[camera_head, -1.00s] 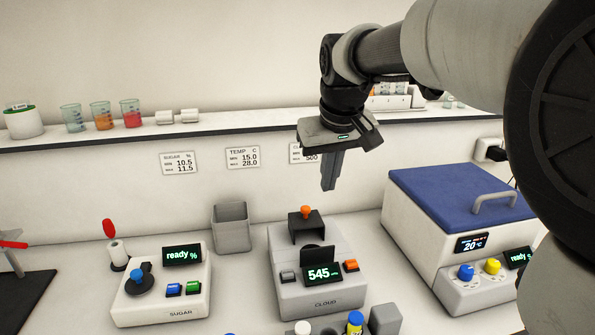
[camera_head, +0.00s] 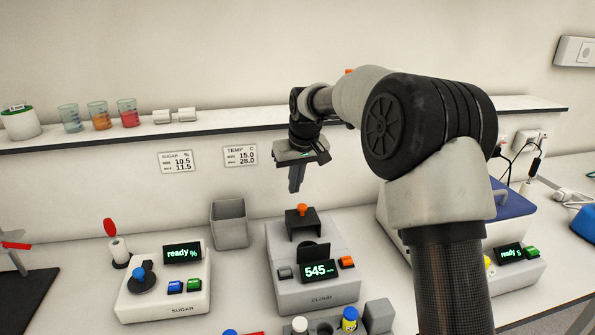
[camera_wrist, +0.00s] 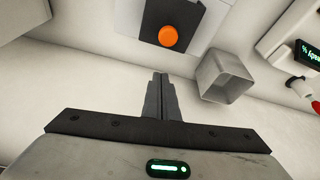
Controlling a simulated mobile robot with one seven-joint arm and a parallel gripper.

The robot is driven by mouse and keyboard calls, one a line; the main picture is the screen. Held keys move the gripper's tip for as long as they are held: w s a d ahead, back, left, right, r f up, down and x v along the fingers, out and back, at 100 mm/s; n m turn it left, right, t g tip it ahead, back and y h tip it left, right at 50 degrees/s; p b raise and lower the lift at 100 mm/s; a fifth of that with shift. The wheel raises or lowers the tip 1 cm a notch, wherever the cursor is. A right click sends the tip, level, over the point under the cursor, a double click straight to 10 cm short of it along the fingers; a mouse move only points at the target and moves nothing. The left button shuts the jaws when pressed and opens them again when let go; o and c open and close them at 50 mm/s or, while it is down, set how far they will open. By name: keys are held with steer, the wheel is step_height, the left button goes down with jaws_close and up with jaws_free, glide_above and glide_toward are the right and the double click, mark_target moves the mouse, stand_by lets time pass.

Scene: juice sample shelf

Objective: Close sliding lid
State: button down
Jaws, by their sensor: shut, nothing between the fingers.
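The sliding lid (camera_head: 303,224) is a dark cover with an orange knob (camera_head: 302,209) on the grey CLOUD meter (camera_head: 318,290). It sits at the back of the meter, behind a dark raised flap (camera_head: 314,254). The meter's display reads 545. My gripper (camera_head: 296,191) is shut and empty, pointing down above and just behind the knob, apart from it. In the wrist view my gripper (camera_wrist: 161,77) shows its fingers together, with the orange knob (camera_wrist: 169,36) ahead of them on the dark lid (camera_wrist: 181,18). The meter's front is out of the wrist view.
A grey open bin (camera_head: 229,223) stands left of the CLOUD meter. The white SUGAR meter (camera_head: 160,290) is further left. Vials (camera_head: 349,319) stand in front. A blue-lidded bath (camera_head: 512,203) is to the right, partly hidden by my arm. A shelf (camera_head: 220,132) runs behind.

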mark_target(301, 204)
steer(key=s, duration=0.2)
steer(key=s+d, duration=0.1)
steer(key=shift+d+f, duration=0.1)
steer(key=shift+f, duration=0.2)
steer(key=shift+s+f, duration=0.1)
steer(key=shift+s, duration=0.25)
steer(key=shift+d+b, duration=0.1)
steer(key=shift+b, duration=0.2)
steer(key=shift+s+d+f, duration=0.1)
steer(key=shift+s, duration=0.3)
steer(key=s+b, duration=0.1)
steer(key=s, duration=0.2)
steer(key=s+d+b, duration=0.1)
steer(key=s, duration=0.2)
steer(key=shift+d+b, duration=0.1)
steer(key=shift+b, duration=0.2)
steer(key=shift+s, duration=0.35)
